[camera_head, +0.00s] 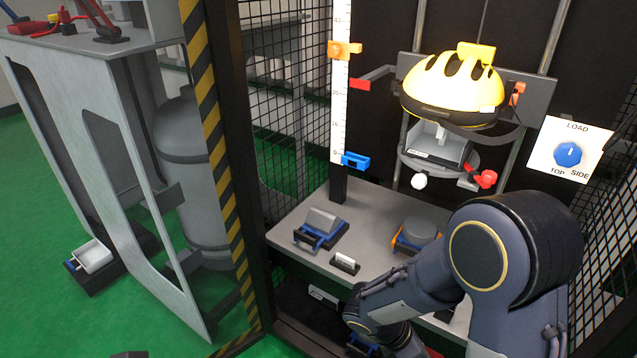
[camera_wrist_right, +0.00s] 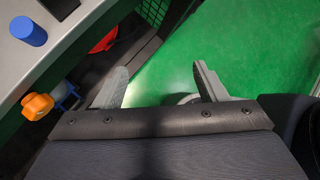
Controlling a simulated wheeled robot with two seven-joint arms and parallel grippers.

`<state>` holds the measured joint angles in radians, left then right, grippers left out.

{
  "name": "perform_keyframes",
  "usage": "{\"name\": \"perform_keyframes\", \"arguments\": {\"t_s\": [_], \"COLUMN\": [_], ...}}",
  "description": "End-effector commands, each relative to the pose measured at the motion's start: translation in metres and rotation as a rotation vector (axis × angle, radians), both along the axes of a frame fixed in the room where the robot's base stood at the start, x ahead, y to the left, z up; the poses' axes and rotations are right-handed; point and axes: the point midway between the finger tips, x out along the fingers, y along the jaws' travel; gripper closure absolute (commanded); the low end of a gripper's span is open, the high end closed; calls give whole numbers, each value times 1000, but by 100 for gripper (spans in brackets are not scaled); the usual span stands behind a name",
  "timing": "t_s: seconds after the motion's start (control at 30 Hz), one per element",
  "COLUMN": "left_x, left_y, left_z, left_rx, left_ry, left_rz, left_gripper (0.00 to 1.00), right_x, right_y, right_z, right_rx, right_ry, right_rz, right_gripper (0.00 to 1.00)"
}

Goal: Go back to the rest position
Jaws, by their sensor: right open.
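My right arm (camera_head: 515,260) reaches in from the right in the head view and bends down over the front of the drop tower's grey base. My right gripper (camera_wrist_right: 161,70) shows in the right wrist view with its two grey fingers wide apart. Nothing is between the fingers, and green floor lies behind them. In the head view the arm's lower end is low in the picture and its fingers cannot be made out. My left gripper is in neither view.
A yellow helmet (camera_head: 452,82) sits on the tower's carriage above the grey base plate (camera_head: 372,215). A striped post (camera_head: 208,110) and mesh stand left of it. The right wrist view shows a blue cylinder (camera_wrist_right: 29,31) and an orange knob (camera_wrist_right: 38,105) close on the left; green floor is open at right.

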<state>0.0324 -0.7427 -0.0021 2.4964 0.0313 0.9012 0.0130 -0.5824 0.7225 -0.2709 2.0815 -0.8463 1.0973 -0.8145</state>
Motion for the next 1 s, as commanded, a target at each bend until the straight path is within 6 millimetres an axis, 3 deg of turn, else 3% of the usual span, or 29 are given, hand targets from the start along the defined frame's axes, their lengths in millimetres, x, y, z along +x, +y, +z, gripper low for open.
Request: {"name": "perform_keyframes", "arguments": {"t_s": [0.2, 0.5, 0.7, 1.0], "left_x": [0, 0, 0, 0], "left_y": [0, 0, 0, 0], "left_z": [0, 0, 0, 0], "left_rx": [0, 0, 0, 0], "left_ry": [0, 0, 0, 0], "left_rz": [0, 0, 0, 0], "left_gripper": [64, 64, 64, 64], "right_x": [-41, -86, -102, -116], "right_y": [-9, -5, 0, 5], "right_z": [49, 111, 137, 162], "right_rx": [333, 711, 876, 1068], "right_ry": [-247, -530, -639, -748], "right_rz": [-594, -1346, -1663, -1984], "right_gripper": [35, 35, 35, 35]}}
